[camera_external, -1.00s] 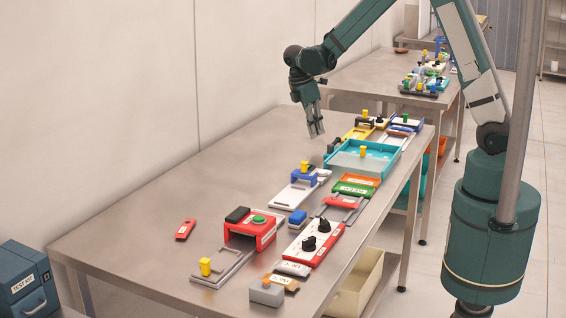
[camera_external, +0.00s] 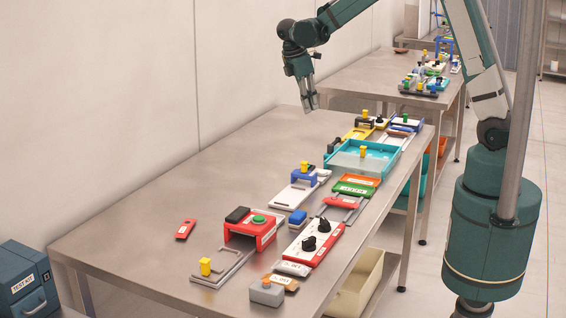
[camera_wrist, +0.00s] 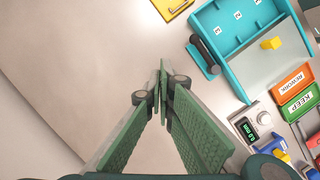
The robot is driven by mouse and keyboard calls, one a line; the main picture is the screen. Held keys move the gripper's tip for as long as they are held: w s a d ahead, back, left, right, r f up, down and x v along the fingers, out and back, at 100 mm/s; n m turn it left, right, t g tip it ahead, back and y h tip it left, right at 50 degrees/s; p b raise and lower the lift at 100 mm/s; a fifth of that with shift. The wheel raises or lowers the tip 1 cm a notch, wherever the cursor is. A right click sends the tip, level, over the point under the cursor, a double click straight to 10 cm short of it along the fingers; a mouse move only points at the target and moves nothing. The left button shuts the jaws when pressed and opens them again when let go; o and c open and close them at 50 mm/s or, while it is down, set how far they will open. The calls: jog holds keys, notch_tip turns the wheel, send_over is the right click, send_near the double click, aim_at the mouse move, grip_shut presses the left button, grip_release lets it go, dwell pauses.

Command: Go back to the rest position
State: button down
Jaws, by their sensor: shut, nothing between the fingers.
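My gripper (camera_external: 310,103) hangs above the far left part of the steel table (camera_external: 180,240) in the external view, fingers pointing down. Its fingertips meet and hold nothing. In the wrist view the two green fingers of my gripper (camera_wrist: 162,90) come together over bare tabletop. The gripper is clear of all objects, to the left of the teal tray (camera_external: 345,160), which also shows at the upper right of the wrist view (camera_wrist: 203,22).
Fixtures line the table's right side: a red stand (camera_external: 240,229), a red-and-white knob panel (camera_external: 316,254), a blue bridge (camera_external: 304,177), and green KEEP (camera_external: 353,188) and orange REWORK blocks. A small red part (camera_external: 185,229) lies at left. The table's left side is mostly bare.

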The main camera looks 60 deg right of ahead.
dwell(0.4)
jog(key=s+a+r+m+t, duration=0.4)
jog(key=s+a+r+t, duration=0.1)
jog(key=s+a+r, duration=0.8)
jog(key=s+a+m+t+y, duration=0.1)
jog(key=s+a+m+t, duration=0.1)
jog(key=s, duration=0.6)
jog(key=s+a+m+t+y, duration=0.1)
jog(key=s+a+m+t, duration=0.1)
jog(key=s+a+m, duration=0.2)
jog(key=shift+s+a+f+y, duration=0.35)
jog(key=shift+s+a, duration=0.8)
jog(key=shift+s, duration=1.2)
